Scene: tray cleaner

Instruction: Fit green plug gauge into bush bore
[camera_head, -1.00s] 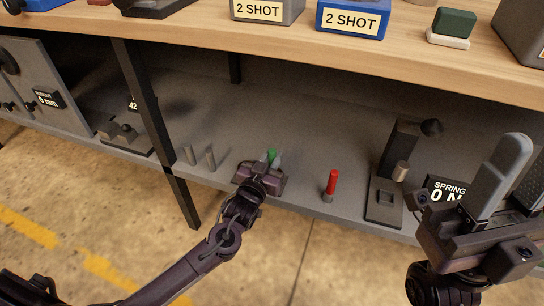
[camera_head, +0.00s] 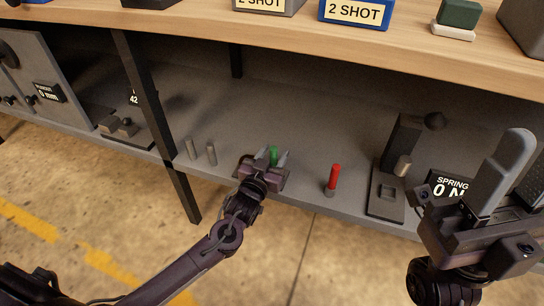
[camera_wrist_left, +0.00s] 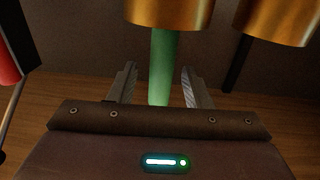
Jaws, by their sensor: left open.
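The green plug gauge (camera_head: 273,153) stands on the grey shelf under the bench, between the fingers of my left gripper (camera_head: 271,160). In the left wrist view the green shaft (camera_wrist_left: 163,68) rises between the two spread fingers of the left gripper (camera_wrist_left: 157,88), with a gap on each side. A brass-coloured cylinder (camera_wrist_left: 170,12) covers its upper end there; I cannot tell whether they touch. My right gripper (camera_head: 516,180) is raised at the right edge, its fingers apart and nothing seen between them. I cannot make out the bush bore for certain.
A red-topped pin (camera_head: 333,178) stands right of the left gripper. A dark fixture (camera_head: 387,195) and a spring readout (camera_head: 449,186) are further right. The wooden bench top (camera_head: 300,35) overhangs the shelf (camera_head: 290,110).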

